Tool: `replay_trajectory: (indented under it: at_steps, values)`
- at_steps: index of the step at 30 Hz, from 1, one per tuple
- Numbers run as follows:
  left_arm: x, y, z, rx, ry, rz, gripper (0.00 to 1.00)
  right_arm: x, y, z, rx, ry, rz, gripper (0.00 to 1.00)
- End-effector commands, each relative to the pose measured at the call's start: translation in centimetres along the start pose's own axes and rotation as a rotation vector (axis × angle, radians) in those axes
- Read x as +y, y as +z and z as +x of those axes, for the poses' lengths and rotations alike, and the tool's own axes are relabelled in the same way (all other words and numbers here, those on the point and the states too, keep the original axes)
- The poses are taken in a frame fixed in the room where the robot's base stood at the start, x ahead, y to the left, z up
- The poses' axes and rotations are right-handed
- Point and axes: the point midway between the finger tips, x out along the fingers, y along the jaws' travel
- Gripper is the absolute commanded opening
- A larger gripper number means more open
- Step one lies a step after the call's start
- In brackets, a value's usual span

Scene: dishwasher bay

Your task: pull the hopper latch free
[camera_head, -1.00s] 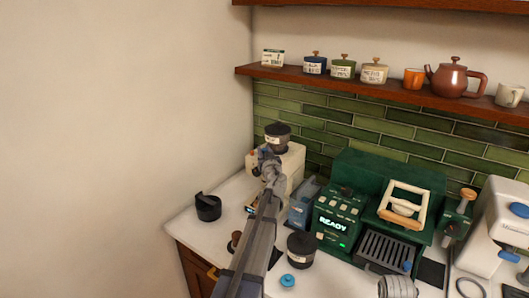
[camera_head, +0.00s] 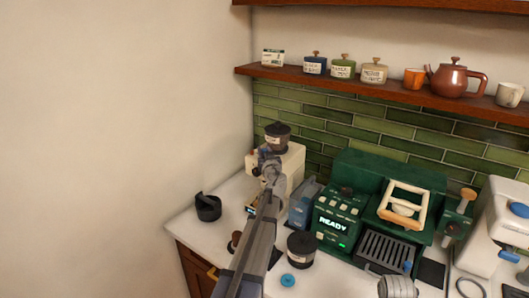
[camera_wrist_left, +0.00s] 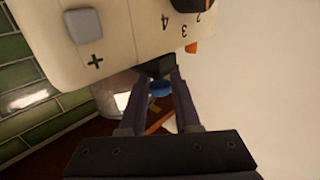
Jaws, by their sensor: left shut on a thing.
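The cream grinder (camera_head: 292,160) stands on the counter by the back wall, with a dark labelled hopper (camera_head: 277,138) on top. My left gripper (camera_head: 264,154) is at the grinder's left front, just below the hopper, and its arm hides part of the grinder. In the left wrist view, the grinder's cream body (camera_wrist_left: 115,40) shows a grey plus button and a numbered dial. The fingers of my left gripper (camera_wrist_left: 157,76) are closed on a small dark piece (camera_wrist_left: 156,66), which looks like the hopper latch. Its outline is mostly hidden. My right gripper is not in view.
A black cup-like container (camera_head: 208,209) stands left of the grinder. A dark labelled canister (camera_head: 301,248) and blue knob-like piece (camera_head: 288,281) are right of my arm. The green coffee machine (camera_head: 370,175) stands further right. A shelf (camera_head: 330,77) runs above.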

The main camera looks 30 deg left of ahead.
Motion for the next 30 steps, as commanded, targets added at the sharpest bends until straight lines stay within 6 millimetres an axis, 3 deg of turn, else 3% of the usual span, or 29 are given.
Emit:
replay_trajectory:
  at_steps: [12,19,26,27,30]
  values:
    - [0.0,0.0,-0.1,0.000,0.000,0.000,0.00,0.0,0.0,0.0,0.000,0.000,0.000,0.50]
    - [-1.8,0.0,-2.0,0.000,0.001,0.000,0.00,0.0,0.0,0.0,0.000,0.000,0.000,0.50]
    - [-1.9,0.0,-2.0,-0.001,-0.001,-0.001,0.00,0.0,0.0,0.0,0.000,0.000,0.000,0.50]
    - [-1.9,0.0,-2.0,-0.001,-0.001,-0.001,0.32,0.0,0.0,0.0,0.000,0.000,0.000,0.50]
    - [-1.9,0.0,-2.0,-0.001,-0.001,-0.001,0.43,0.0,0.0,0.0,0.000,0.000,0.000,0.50]
